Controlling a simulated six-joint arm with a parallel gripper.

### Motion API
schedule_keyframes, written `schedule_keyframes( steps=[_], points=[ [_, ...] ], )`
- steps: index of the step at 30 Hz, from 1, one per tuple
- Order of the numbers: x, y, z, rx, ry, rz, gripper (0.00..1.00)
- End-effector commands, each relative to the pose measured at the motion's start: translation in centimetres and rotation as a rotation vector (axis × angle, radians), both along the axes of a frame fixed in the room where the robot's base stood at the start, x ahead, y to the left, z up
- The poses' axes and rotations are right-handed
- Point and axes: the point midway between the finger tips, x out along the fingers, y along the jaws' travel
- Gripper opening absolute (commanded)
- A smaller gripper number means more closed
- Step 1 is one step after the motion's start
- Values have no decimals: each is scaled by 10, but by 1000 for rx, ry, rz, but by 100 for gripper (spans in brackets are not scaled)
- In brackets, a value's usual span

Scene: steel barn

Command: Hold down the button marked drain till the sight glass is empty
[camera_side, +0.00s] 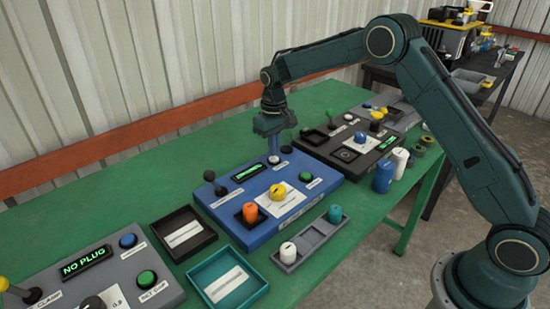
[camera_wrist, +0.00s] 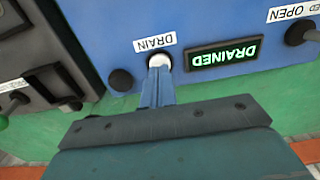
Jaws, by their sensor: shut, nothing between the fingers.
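The blue panel (camera_side: 235,206) lies on the green table. Its white button (camera_wrist: 159,61) sits beside the label DRAIN (camera_wrist: 155,42), upside down in the wrist view. My gripper (camera_wrist: 157,75) is shut and empty, its fingertips at the button and seemingly on it; how far the button is pressed I cannot tell. In the side view my gripper (camera_side: 273,148) points straight down at the panel's far edge. The panel's display (camera_wrist: 224,54) reads DRAINED in green; it also shows in the side view (camera_side: 252,171), too small to read. I see no separate sight glass.
A dark panel (camera_side: 345,150) adjoins on the right. A grey panel (camera_side: 95,275) reading NO PLUG is at front left. Trays (camera_side: 228,280) line the front.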

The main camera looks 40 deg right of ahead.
Motion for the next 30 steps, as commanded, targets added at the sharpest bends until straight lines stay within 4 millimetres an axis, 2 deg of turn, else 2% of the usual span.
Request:
schedule_keyframes(
  steps=[12,26,30],
  points=[
    [1,0,25,-1,-4,-2,0],
    [1,0,29,-1,-7,-2,0],
    [-2,0,37,-1,-15,-2,0]
  ],
)
